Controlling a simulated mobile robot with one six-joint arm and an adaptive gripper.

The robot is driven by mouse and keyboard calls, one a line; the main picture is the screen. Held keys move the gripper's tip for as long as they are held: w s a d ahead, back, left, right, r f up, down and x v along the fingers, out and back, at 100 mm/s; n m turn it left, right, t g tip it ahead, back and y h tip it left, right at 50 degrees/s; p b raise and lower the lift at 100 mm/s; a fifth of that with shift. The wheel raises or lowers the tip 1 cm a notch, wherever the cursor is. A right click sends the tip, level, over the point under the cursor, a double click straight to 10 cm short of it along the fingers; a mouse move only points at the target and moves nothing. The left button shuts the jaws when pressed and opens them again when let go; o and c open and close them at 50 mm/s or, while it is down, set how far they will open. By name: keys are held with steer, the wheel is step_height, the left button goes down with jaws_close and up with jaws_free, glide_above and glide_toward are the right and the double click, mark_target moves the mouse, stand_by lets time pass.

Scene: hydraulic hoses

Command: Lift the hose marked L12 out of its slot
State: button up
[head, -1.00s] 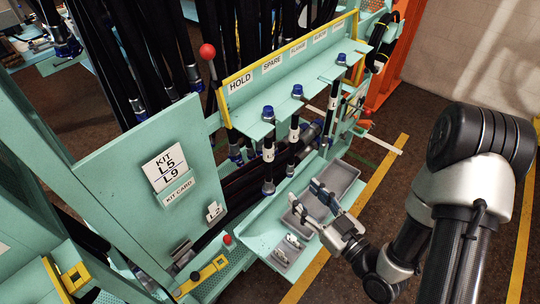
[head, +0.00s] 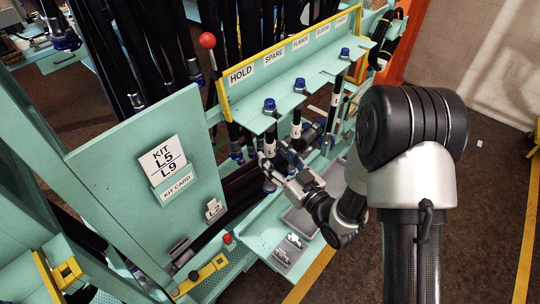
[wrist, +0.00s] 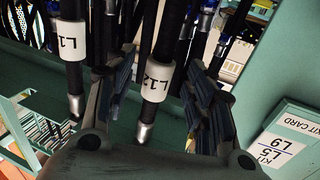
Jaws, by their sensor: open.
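The hose marked L12 (wrist: 158,78) is a black hose with a white label and a silver end. In the wrist view it runs between the two fingers of my gripper (wrist: 157,97), with a gap on each side. In the head view it is the leftmost hose (head: 269,105) with a blue cap, hanging in the teal slotted rack (head: 325,72). My open gripper (head: 273,164) is at its label there, and the fingers partly hide its lower part. The slot itself is hidden under the cap.
A second labelled hose (wrist: 70,45) hangs close beside, its label only partly readable. More capped hoses hang further right. A kit card panel (head: 165,160) stands left. A grey tray (head: 300,222) lies below on a teal shelf.

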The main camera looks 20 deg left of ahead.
mark_target(273, 154)
steer(key=x, duration=0.3)
steer(key=shift+w+a+f, duration=0.1)
steer(key=shift+a, duration=0.05)
jaws_close()
stand_by(0.5)
